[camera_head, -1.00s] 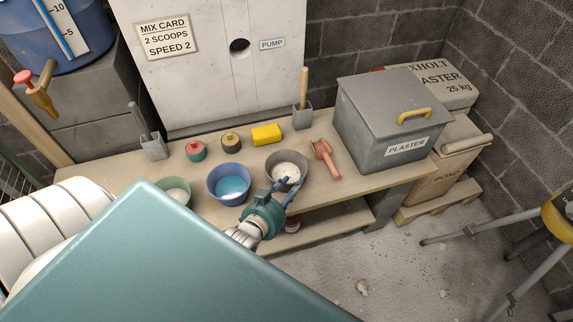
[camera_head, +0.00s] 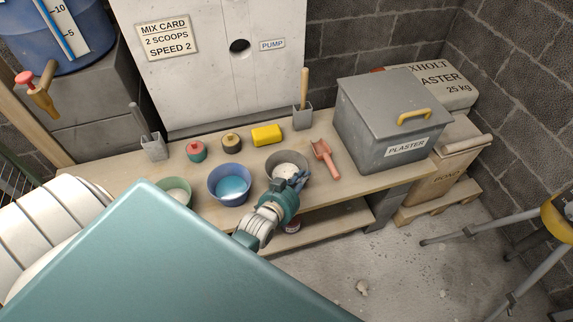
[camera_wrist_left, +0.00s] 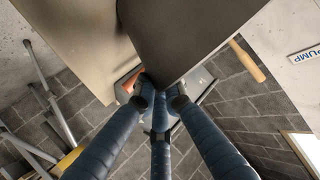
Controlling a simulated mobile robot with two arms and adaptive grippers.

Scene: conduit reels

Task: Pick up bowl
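A grey bowl (camera_head: 270,172) with white powder in it stands near the front edge of the workbench. In the head view my left gripper (camera_head: 294,182) is at the bowl's front right rim, with its blue fingers close together. In the left wrist view the dark bowl wall (camera_wrist_left: 190,35) fills the top middle, and the fingertips of my left gripper (camera_wrist_left: 160,92) close in on its edge. The exact contact is partly hidden. A blue bowl (camera_head: 229,184) with blue liquid and a green bowl (camera_head: 176,190) with pale contents stand to the left. My right gripper is not in view.
A red scoop (camera_head: 326,160) lies just right of the grey bowl. A grey plaster bin (camera_head: 385,130) stands farther right. A lower shelf (camera_head: 330,222) lies under the bench.

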